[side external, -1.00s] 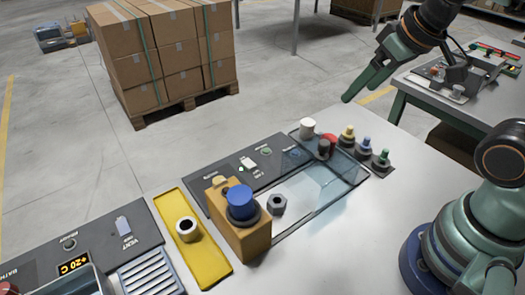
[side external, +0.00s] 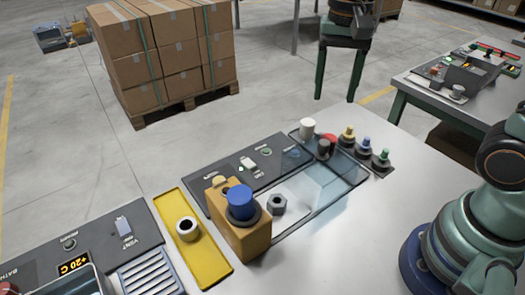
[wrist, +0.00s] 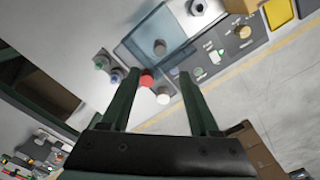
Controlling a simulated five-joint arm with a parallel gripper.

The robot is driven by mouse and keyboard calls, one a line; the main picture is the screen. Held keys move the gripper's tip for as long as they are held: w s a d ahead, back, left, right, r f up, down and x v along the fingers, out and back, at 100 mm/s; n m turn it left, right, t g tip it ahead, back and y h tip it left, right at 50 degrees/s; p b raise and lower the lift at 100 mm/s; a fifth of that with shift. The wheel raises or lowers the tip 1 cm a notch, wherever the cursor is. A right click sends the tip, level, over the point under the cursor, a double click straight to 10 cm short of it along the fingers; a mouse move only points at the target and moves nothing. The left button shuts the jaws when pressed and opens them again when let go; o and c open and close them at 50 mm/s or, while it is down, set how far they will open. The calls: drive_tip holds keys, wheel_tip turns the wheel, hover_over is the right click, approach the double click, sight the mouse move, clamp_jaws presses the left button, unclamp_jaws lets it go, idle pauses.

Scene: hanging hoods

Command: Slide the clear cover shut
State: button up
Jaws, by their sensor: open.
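The clear cover (side external: 338,172) is a bluish see-through plate lying over the right part of a framed recess. The left part is uncovered and shows a hex nut (side external: 277,204). A dark grey knob (side external: 324,148) stands at the cover's far right; a grey knob (wrist: 160,47) also shows on the cover (wrist: 145,25) in the wrist view. My gripper (side external: 335,98) is open and empty, high beyond the far edge of the bench, fingers pointing down. In the wrist view my gripper (wrist: 159,74) has its two fingers apart, with the cover ahead of them.
A white cylinder (side external: 307,127) and a red button (side external: 330,139) stand close by the cover's far end. Several coloured knobs (side external: 365,146) stand right of it. A wooden block with a blue knob (side external: 240,202) stands left of the nut.

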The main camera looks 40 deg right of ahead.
sight(325, 142)
wheel_tip(325, 142, down, 12)
drive_tip(key=shift+f, duration=0.1)
idle(0.5)
clamp_jaws()
idle(1.3)
